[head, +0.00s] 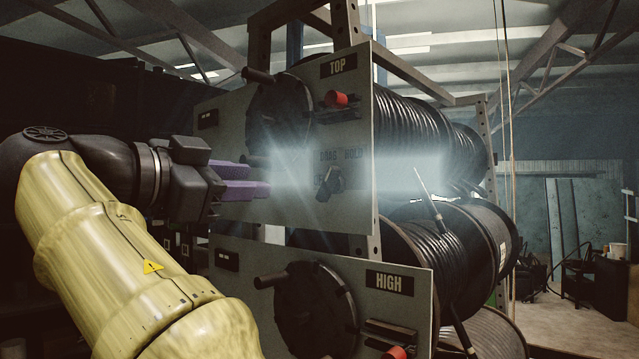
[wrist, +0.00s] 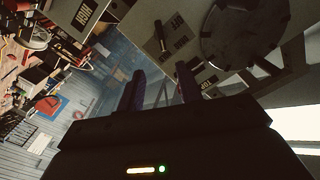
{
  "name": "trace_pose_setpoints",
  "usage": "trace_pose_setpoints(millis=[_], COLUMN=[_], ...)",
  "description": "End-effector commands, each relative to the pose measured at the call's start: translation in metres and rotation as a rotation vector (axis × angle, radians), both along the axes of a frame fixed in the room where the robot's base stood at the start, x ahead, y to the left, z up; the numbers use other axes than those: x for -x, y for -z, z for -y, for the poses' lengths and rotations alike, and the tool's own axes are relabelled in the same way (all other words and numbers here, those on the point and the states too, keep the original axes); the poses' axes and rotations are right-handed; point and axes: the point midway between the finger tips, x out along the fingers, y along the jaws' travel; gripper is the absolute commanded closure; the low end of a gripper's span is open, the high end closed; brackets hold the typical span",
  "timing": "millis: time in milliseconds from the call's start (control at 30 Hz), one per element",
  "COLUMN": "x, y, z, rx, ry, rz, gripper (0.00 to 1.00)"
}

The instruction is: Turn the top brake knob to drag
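In the head view the top panel (head: 240,140) carries a TOP label. Its brake knob (head: 330,183) is small and dark, below DRAG and HOLD lettering (head: 342,155). I cannot tell clearly which mark the knob points at. My gripper (head: 265,178) has purple fingers and is left of the knob, in front of the panel and apart from the knob. In the wrist view the two fingers of my gripper (wrist: 160,75) stand apart with nothing between them. The TOP label (wrist: 207,87) shows there near the right finger.
A black crank wheel (head: 280,108) and a red knob (head: 337,98) stick out above the brake knob. Below is the HIGH panel (head: 415,312) with its own wheel (head: 315,310) and red knob (head: 395,353). Hose reels (head: 415,130) fill the space behind. Open floor lies at right.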

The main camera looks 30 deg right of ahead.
Motion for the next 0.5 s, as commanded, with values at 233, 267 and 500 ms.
trace_pose_setpoints(millis=[233, 267, 500], x=[-0.008, -0.009, -0.024], y=[-0.002, -0.002, -0.004], z=[0.024, 0.029, 0.068], rx=[0.001, -0.001, 0.001], ry=[0.001, 0.0, -0.001], rz=[-0.003, -0.002, -0.004], gripper=[0.65, 0.65, 0.65])
